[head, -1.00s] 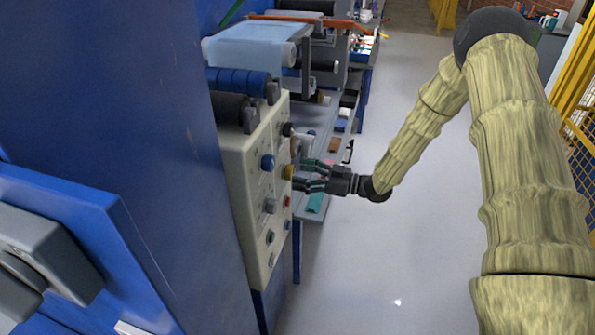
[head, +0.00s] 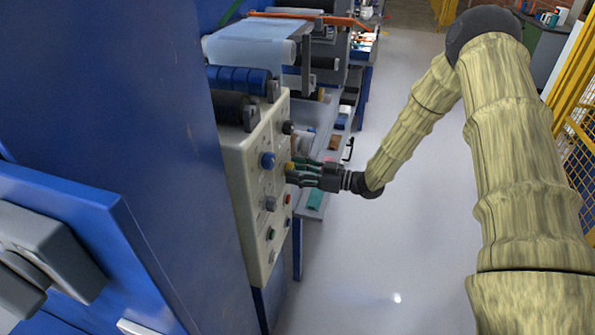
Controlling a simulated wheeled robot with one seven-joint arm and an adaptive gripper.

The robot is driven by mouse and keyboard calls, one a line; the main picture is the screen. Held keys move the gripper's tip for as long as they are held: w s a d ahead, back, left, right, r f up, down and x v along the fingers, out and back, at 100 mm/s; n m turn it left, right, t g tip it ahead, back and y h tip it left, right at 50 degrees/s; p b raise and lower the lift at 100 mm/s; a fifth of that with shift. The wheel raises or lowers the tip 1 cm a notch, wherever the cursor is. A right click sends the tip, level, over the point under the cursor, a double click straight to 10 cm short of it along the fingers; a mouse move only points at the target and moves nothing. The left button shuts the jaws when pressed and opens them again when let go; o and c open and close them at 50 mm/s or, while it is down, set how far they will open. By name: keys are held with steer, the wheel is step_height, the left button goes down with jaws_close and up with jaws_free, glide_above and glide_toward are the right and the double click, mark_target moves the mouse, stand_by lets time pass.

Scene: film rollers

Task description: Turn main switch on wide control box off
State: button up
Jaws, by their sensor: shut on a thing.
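The control box (head: 243,190) is a beige panel seen at a slant in the head view, left of the middle. Its face carries several knobs and buttons, among them a blue knob (head: 268,160), a grey switch (head: 270,204) and a yellow knob (head: 289,167). I cannot read labels that tell which one is the main switch. My gripper (head: 291,174) reaches the face from the right, with its fingers closed at the yellow knob. The fingers partly hide the knob, so its turned position is not clear.
A blue machine wall (head: 190,150) stands close on the left, with a large grey handle (head: 40,250) at lower left. Film rollers (head: 238,80) lie behind the box. The floor (head: 400,240) to the right is clear, up to a yellow fence (head: 578,110).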

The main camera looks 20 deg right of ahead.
steer(key=shift+f, duration=0.1)
steer(key=shift+s+a+f+n+b, duration=0.1)
steer(key=shift+n+b, duration=3.3)
steer(key=shift+n, duration=0.05)
steer(key=shift+s+f+n+b, duration=0.1)
steer(key=shift+n+b, duration=3.3)
steer(key=shift+n, duration=0.05)
steer(key=shift+r, duration=0.1)
steer(key=o, duration=1)
steer(key=v, duration=1.2)
